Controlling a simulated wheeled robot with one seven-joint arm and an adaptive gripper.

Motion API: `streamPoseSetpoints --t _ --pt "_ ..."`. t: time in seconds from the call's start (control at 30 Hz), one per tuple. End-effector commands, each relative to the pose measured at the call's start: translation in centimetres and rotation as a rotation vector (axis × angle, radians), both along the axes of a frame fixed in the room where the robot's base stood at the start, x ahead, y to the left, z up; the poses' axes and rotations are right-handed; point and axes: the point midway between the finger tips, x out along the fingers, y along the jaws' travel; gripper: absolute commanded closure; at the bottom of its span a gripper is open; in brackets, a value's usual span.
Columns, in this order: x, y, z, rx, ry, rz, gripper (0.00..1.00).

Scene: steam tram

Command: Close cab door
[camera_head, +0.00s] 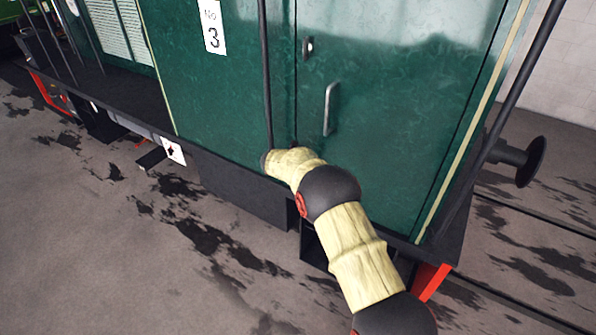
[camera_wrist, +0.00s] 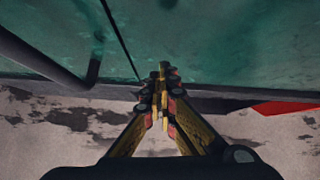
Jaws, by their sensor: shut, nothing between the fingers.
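The cab door (camera_head: 390,110) is a green panel in the side of the tram, with a silver upright handle (camera_head: 331,108) and a small lock plate (camera_head: 308,47) near its left edge. The door looks flush or nearly flush with the green wall beside it; a dark seam runs down its left edge. I cannot tell whether it is latched. My gripper (camera_wrist: 162,80) is shut and empty in the wrist view. Its tips are near the lower edge of the green panel, just right of the seam; contact is unclear. In the head view my arm hides the gripper.
A dark upright handrail (camera_head: 266,75) stands left of the door, and its lower bend shows in the wrist view (camera_wrist: 45,62). Another dark rail (camera_head: 510,95) and a buffer (camera_head: 520,160) are at the right. A dark step (camera_head: 315,243) lies below the door. Stained floor (camera_head: 120,250) is open at left.

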Motion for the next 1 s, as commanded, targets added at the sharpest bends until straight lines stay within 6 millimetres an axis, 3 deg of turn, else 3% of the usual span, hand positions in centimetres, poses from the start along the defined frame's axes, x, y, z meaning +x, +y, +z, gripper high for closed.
streamPoseSetpoints --t 0.53,0.87,1.0 --pt "-5.0 3.4 5.9 0.001 -0.001 0.003 1.00" --pt "-5.9 3.9 6.7 -0.005 0.005 0.010 1.00" --pt "-5.4 4.8 6.7 -0.046 0.023 0.106 1.00"
